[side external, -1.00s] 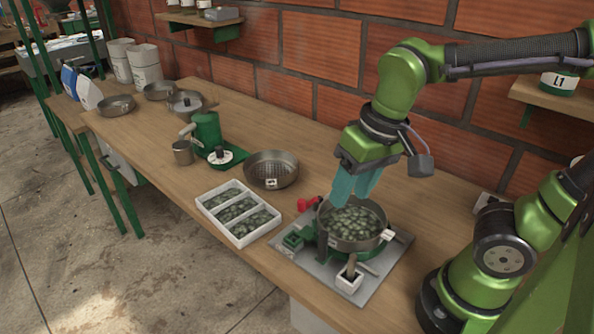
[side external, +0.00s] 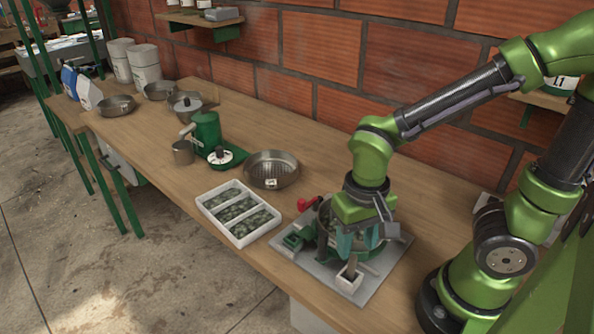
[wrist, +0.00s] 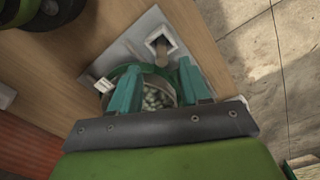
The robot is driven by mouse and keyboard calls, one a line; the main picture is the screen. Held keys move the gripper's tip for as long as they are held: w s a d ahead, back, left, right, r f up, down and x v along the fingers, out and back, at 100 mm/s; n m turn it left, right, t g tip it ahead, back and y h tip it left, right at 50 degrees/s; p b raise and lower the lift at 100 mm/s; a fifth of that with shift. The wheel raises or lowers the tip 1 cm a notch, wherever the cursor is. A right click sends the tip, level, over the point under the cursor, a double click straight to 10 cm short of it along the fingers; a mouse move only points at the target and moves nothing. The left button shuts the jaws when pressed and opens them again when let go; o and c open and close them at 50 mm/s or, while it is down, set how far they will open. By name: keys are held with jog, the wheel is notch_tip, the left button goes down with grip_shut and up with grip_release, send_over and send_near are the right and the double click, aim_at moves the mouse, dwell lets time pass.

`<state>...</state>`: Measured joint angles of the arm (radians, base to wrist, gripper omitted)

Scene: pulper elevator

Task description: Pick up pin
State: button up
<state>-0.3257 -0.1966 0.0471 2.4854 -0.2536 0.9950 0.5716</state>
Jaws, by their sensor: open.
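My gripper (side external: 358,246) points down over the round metal pan on the grey base plate (side external: 382,284). In the wrist view its two teal fingers (wrist: 158,84) are spread apart, with nothing seen held between them. Green beads (wrist: 157,97) in the pan show between the fingers. A small white square holder (side external: 349,280) stands at the plate's front corner with a brown upright piece (side external: 351,264) in it. The holder also shows in the wrist view (wrist: 171,38), beyond the fingertips. I cannot tell for certain which piece is the pin. My gripper hides most of the pan.
A red-knobbed part (side external: 306,204) and a green block (side external: 296,238) sit at the plate's left side. A brick wall (side external: 330,100) runs behind the table.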

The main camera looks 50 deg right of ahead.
aim_at(353, 256)
jog(key=shift+w+a+f, duration=0.1)
jog(key=shift+f, duration=2.55)
grip_shut()
